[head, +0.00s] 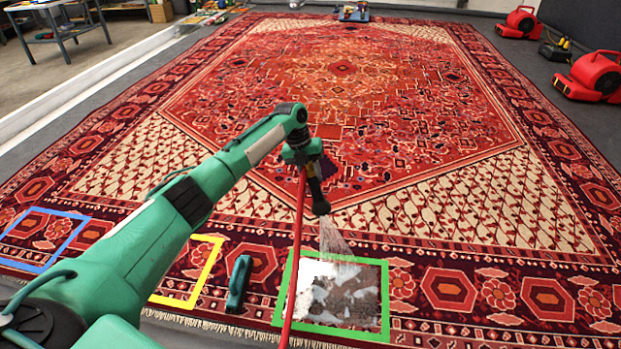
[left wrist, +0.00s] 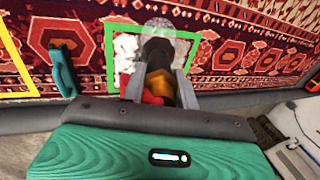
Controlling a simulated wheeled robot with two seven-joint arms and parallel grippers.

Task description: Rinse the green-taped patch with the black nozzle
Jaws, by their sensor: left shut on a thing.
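The green-taped patch (head: 385,301) lies on the rug's near border, right of centre in the head view. White foam covers much of its left side, and dark wet rug shows at the right and bottom. My left gripper (head: 312,178) is shut on the black nozzle (head: 319,200), above the patch's far edge. The nozzle points down and a fan of water sprays onto the patch. A red hose runs down from the gripper. In the left wrist view the nozzle (left wrist: 157,52) sits between the fingers, over the green tape (left wrist: 108,50). My right gripper is not in view.
A green-handled brush (head: 239,283) lies on the rug left of the patch. Yellow (head: 207,272) and blue (head: 66,249) taped squares lie farther left. Red blowers (head: 590,77) stand at the far right. The rug's middle is clear.

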